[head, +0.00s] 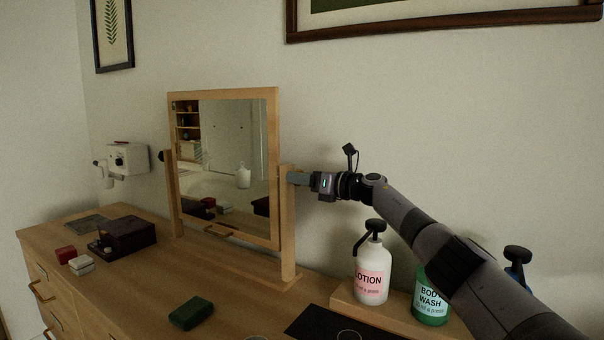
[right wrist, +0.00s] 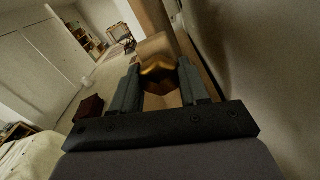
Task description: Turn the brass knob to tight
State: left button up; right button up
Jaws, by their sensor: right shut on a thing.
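The brass knob (right wrist: 160,78) sits between the two fingers of my right gripper in the right wrist view, gold-brown with an angular outline. In the head view the knob is hidden behind the fingers. My right gripper (head: 291,177) is shut on it at the right post (head: 288,225) of the wooden mirror stand, with the arm coming in from the right. The framed mirror (head: 222,165) hangs upright between two posts. A dark knob (head: 162,156) shows at the left post. My left gripper is not in view.
A lotion bottle (head: 371,272) and a green body wash bottle (head: 431,300) stand on a wooden ledge below my right arm. A green block (head: 191,313), a dark box (head: 127,236) and small red and white blocks lie on the dresser top (head: 235,290). The wall is close behind.

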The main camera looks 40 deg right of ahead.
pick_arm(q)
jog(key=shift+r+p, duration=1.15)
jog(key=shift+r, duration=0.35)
pick_arm(e)
jog(key=shift+m, duration=3.8)
jog(key=o, duration=1.1)
jog(key=shift+c, duration=0.2)
jog(key=shift+s, duration=0.1)
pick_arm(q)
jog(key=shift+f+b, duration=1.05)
pick_arm(e)
jog(key=v, duration=0.7)
